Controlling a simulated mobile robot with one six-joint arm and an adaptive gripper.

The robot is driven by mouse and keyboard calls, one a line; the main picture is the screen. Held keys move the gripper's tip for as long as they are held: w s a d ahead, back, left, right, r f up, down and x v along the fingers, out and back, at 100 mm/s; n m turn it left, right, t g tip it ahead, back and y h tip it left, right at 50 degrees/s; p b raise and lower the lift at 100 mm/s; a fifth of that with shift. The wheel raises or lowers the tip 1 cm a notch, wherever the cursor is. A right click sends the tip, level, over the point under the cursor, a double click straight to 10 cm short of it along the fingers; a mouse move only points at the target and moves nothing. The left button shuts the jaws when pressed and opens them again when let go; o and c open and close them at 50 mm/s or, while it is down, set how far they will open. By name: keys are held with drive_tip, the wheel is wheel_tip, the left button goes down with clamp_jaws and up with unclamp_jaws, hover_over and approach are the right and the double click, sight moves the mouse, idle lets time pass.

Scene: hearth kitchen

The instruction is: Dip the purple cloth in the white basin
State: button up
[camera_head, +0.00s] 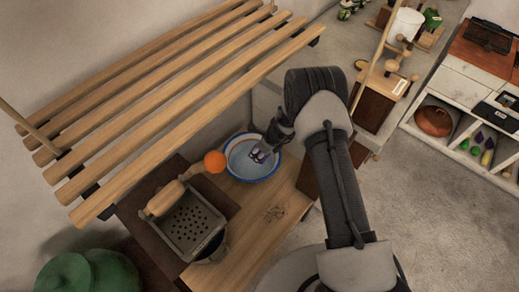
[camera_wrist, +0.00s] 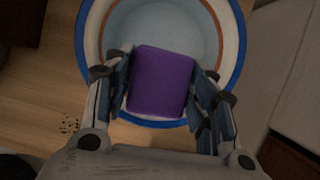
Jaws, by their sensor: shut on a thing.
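The purple cloth (camera_wrist: 160,81) is a folded block held between the two fingers of my gripper (camera_wrist: 162,90) in the wrist view. My gripper is shut on it. The white basin (camera_head: 232,161) has a blue and orange rim and a pale blue inside, and stands on the wooden counter. In the wrist view the basin (camera_wrist: 92,38) lies beneath the cloth, which covers its near part. In the head view my gripper (camera_head: 262,154) is over the basin's right part, and only a little purple shows there. I cannot tell whether the cloth touches the basin's inside.
A slatted wooden rack (camera_head: 170,90) hangs above, to the left. A green pot (camera_head: 88,272) stands at lower left. Bare counter (camera_head: 255,225) lies in front of the basin.

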wheel_tip(320, 180, down, 3)
drive_tip(key=shift+r+b, duration=0.15)
drive_tip(key=shift+b, duration=0.65)
drive_tip(key=shift+w+f, duration=0.1)
drive_tip(key=shift+f, duration=3.5)
drive_tip(key=shift+f, duration=0.15)
drive_tip(key=shift+f, duration=0.45)
drive_tip(key=shift+r+p, duration=3.85)
drive_tip(key=shift+r, duration=2.35)
